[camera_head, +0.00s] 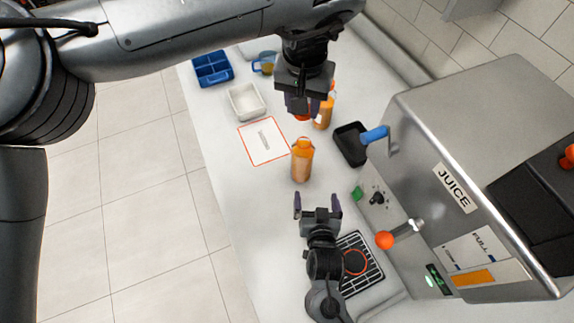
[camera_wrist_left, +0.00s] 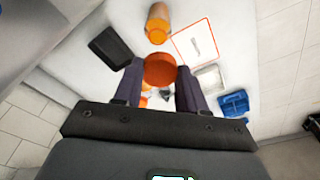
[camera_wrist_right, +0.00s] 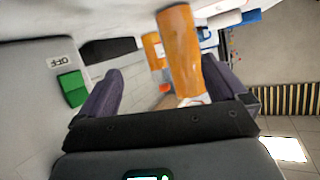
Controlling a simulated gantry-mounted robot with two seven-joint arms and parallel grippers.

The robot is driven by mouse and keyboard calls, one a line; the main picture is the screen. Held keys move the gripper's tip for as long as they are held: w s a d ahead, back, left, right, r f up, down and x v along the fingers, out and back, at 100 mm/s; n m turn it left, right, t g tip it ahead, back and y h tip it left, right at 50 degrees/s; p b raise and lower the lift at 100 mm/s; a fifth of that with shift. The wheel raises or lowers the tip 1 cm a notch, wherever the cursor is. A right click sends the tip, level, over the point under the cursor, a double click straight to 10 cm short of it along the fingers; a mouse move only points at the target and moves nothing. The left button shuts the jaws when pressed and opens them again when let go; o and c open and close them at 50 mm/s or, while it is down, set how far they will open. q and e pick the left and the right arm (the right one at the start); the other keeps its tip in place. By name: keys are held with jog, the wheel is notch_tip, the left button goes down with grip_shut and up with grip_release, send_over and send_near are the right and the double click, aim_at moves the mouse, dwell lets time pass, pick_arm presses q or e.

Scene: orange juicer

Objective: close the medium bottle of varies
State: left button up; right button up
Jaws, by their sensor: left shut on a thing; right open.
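An orange bottle (camera_head: 302,165) stands upright on the white counter, between my two grippers in the head view. It shows in the left wrist view (camera_wrist_left: 158,20) beyond the fingers and in the right wrist view (camera_wrist_right: 182,55). My left gripper (camera_head: 302,106) is shut on a round orange cap (camera_wrist_left: 159,70), held above the counter and apart from the bottle. My right gripper (camera_head: 318,205) is open and empty, near the bottle and not touching it. A second orange bottle (camera_head: 325,108) stands partly hidden behind my left gripper.
The juicer (camera_head: 450,180) fills the right side, with a drip grate (camera_head: 360,265) beside my right arm. A black tray (camera_head: 350,143), white tray (camera_head: 247,101), blue divided tray (camera_head: 212,68), jug (camera_head: 265,63) and red-edged white mat (camera_head: 263,141) lie around. The counter's left strip is clear.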

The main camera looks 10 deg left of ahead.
pick_arm(q)
jog(key=w+f+b, duration=0.1)
jog(key=w+f, duration=0.2)
jog(key=f, duration=0.3)
jog(key=shift+w+d+f+m, duration=0.15)
jog(key=shift+d+m, duration=0.15)
jog(key=shift+d, duration=0.15)
pick_arm(e)
jog(key=shift+w+a+r+n+t+h, duration=0.1)
jog(key=shift+w+a+r+t, duration=0.3)
jog(key=shift+a+t, duration=0.35)
jog(key=shift+w+a+r+n+t+h, duration=0.1)
jog(key=shift+w+a+r+t, duration=0.3)
jog(key=shift+a+t, duration=0.3)
jog(key=shift+w+a+r+n+t+h, duration=0.1)
jog(key=shift+w+a+r+t, duration=0.3)
jog(key=shift+a+t, duration=0.35)
jog(key=w, duration=1.2)
jog(key=shift+a, duration=0.35)
jog(key=shift+s, duration=0.1)
jog(key=c, duration=1.5)
pick_arm(q)
send_over(304, 139)
jog(key=shift+s+f, duration=0.2)
jog(key=shift+f, duration=2.35)
jog(key=shift+f, duration=0.85)
